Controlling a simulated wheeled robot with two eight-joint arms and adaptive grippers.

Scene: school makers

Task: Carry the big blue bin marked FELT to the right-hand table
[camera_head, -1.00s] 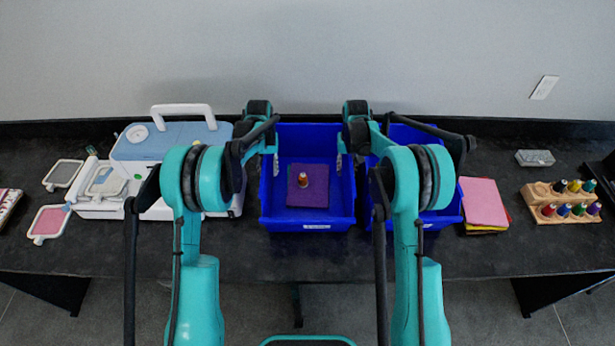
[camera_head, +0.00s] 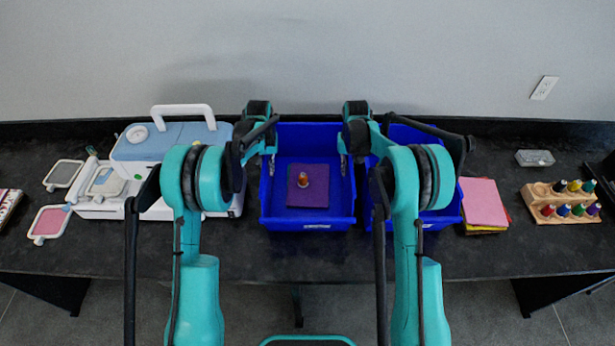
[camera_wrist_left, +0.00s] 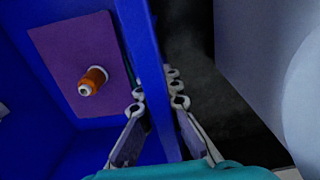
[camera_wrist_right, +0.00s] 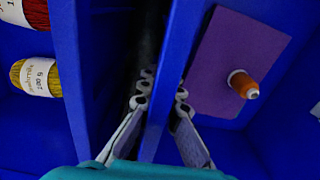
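A blue bin (camera_head: 308,220) stands at the middle of the dark table. Purple felt (camera_head: 308,198) lies in it with an orange spool (camera_head: 303,180) upright on top. The label on its front is too small to read. My left gripper (camera_head: 269,164) is at the bin's left wall; in the left wrist view its fingers (camera_wrist_left: 158,98) close on both sides of that wall. My right gripper (camera_head: 349,166) is at the right wall; in the right wrist view its fingers (camera_wrist_right: 161,98) clasp it. I cannot tell whether the bin's base is clear of the table.
A second blue bin (camera_head: 445,215) with yarn balls (camera_wrist_right: 36,77) stands close on the right, a narrow gap between. A white and blue machine (camera_head: 165,140) is on the left. Pink felt (camera_head: 484,202) and a wooden spool rack (camera_head: 548,207) lie right. A wall stands behind.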

